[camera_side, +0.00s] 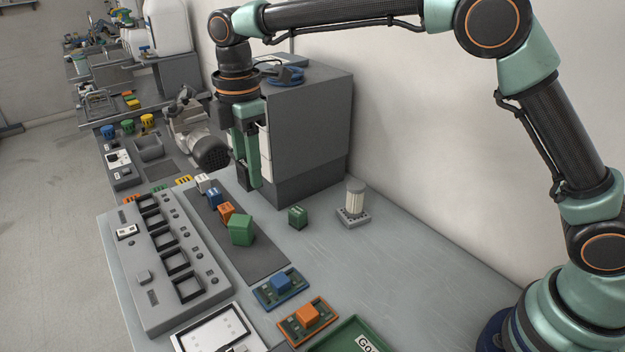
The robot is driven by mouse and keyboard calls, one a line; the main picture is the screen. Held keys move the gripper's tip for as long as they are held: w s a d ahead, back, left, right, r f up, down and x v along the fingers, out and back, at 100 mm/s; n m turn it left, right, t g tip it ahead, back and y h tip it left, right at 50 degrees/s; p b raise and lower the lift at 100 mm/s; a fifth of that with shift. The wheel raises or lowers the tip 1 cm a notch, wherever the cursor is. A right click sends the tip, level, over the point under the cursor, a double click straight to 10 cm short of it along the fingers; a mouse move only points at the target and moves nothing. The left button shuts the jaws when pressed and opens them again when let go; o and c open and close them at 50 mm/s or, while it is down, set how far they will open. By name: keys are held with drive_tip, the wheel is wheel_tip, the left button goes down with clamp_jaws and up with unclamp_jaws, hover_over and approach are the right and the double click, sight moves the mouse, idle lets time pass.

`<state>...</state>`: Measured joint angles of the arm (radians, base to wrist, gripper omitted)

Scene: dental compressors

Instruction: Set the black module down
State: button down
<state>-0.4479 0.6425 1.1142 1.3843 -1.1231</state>
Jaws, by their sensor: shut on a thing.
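My gripper (250,172) points down beside the grey cabinet, with its two green fingers shut on the black module (243,179). The module is a small dark block low between the fingertips and is partly hidden by them. It is near the far right edge of the dark strip; I cannot tell whether its underside touches a surface.
On the dark strip (262,262) stand white (203,183), blue (214,198), orange (226,212) and larger green (241,230) blocks. A panel with square frames (157,290) lies left.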

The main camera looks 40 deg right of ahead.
drive_tip(key=s+d, duration=1.5)
drive_tip(key=d, duration=0.4)
drive_tip(key=f, duration=1.9)
drive_tip(key=shift+s+a+f, duration=0.2)
drive_tip(key=shift+f, duration=0.15)
drive_tip(key=shift+f, duration=0.15)
drive_tip(key=shift+c, duration=2.1)
unclamp_jaws()
